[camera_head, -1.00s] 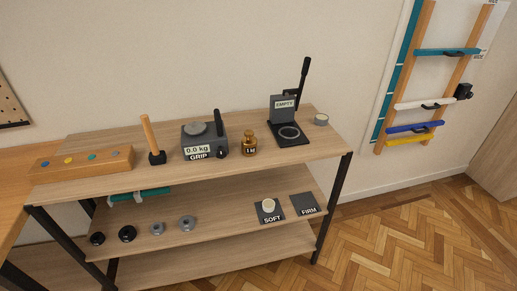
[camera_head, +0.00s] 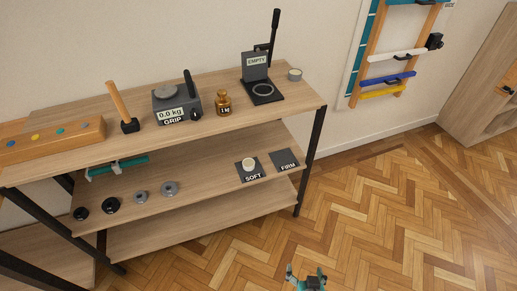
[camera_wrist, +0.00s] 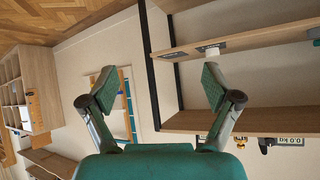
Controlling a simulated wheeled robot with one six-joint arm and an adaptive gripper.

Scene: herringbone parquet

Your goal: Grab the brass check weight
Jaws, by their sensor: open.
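The brass check weight (camera_head: 223,103) is a small amber-gold knobbed weight marked 1 kg. It stands upright on the top shelf, between the grip scale and the black press. In the wrist view a small part of it (camera_wrist: 265,145) shows at the lower right, beside the scale display. My gripper (camera_head: 306,278) shows at the bottom edge of the head view, low over the floor in front of the shelf and well apart from the weight. In the wrist view my gripper (camera_wrist: 160,82) has its two fingers spread wide with nothing between them.
The grip scale (camera_head: 177,104) reads 0.0 kg, left of the weight. The press (camera_head: 262,90), with a tall lever and an EMPTY sign, stands right of it. The shelf unit (camera_head: 215,135) has a dark front post at its right end. Parquet floor (camera_head: 400,215) is clear on the right.

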